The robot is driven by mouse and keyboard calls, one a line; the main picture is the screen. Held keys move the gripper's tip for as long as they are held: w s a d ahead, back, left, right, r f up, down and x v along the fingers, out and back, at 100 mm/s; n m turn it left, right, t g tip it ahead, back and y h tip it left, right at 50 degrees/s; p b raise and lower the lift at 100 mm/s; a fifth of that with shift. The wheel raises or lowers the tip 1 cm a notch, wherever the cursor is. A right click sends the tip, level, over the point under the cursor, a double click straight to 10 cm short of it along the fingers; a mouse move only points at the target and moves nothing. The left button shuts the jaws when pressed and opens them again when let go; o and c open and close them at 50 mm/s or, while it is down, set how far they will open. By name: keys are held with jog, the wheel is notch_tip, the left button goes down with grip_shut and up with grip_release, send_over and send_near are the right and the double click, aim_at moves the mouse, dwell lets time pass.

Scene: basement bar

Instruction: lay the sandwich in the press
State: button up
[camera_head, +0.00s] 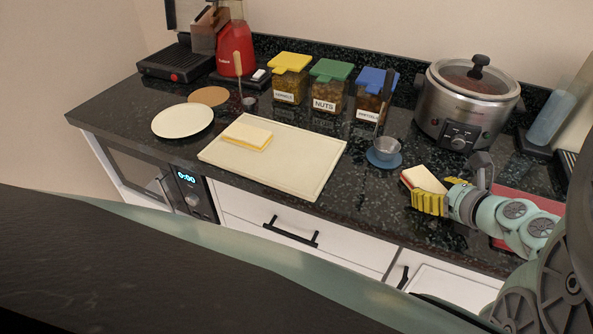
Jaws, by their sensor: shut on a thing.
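My gripper (428,203), with yellow fingers, is at the right over the dark counter. It is shut on the sandwich (424,179), a pale slab with a reddish-brown edge, held tilted. The fingers hide its lower part. A black appliance with a ribbed flat top and a red light (175,62), which looks like the press, stands at the far left back, well away from my gripper. A yellow and cream slab (246,136) lies on the cream cutting board (300,175).
A white plate (182,121) and a red blender (236,55) are at the left. Lidded jars (330,85) line the back. A steel cooker (466,104) and a blue coaster with a metal cup (384,158) stand near my gripper. A red mat (520,202) lies right.

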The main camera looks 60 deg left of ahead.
jog(key=shift+f, duration=0.1)
jog(key=o, duration=1.3)
